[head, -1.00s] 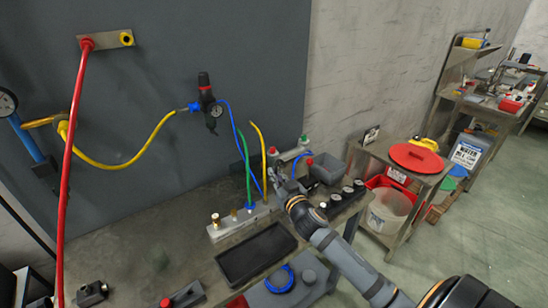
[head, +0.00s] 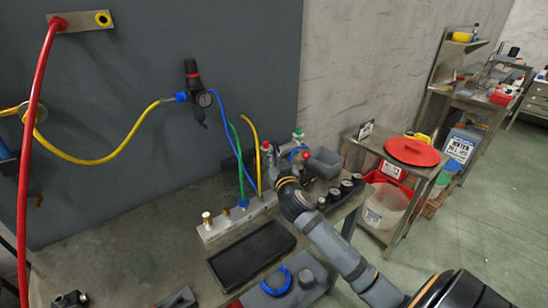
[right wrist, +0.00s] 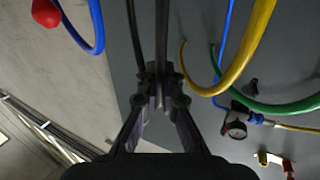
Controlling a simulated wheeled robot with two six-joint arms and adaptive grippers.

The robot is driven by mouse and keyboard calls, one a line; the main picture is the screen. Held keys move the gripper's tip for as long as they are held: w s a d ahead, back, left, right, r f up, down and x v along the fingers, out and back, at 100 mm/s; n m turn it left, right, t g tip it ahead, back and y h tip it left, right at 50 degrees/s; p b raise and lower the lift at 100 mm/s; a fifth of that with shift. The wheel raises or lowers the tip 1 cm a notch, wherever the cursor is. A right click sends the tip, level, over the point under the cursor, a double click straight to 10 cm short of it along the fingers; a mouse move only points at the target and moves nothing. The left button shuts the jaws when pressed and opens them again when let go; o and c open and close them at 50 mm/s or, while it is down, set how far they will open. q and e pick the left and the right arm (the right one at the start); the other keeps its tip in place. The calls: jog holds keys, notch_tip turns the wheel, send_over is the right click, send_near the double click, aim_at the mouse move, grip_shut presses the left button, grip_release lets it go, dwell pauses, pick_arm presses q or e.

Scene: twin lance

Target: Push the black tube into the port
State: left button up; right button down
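In the head view my right gripper (head: 281,166) is beside the right end of the grey manifold block (head: 212,232), largely hidden behind its own wrist. In the right wrist view my right gripper (right wrist: 155,84) has its fingers brought together on a dark strand, which looks like the black tube (right wrist: 162,38). A second dark strand runs up just left of it. The manifold carries green, blue and yellow tubes and upright brass fittings (head: 207,219). I cannot make out the black tube or which opening is the port in the head view. My left gripper is out of view.
Yellow (right wrist: 236,72) and green (right wrist: 268,106) tubes hang close right of the gripper in the wrist view. A black tray (head: 250,255) lies before the manifold. A valve with a red knob (head: 306,155) and a grey bin (head: 325,163) stand behind.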

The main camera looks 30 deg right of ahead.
notch_tip(320, 180, down, 3)
jog(key=shift+d+f+b, duration=0.1)
jog(key=shift+d+b, duration=0.05)
jog(key=shift+b, duration=0.8)
jog(key=shift+f, duration=0.2)
jog(key=shift+b, duration=0.4)
dwell(0.4)
jog(key=shift+f+b, duration=1.45)
jog(key=shift+f, duration=0.1)
jog(key=c, duration=1.4)
grip_release()
jog(key=shift+c, duration=0.2)
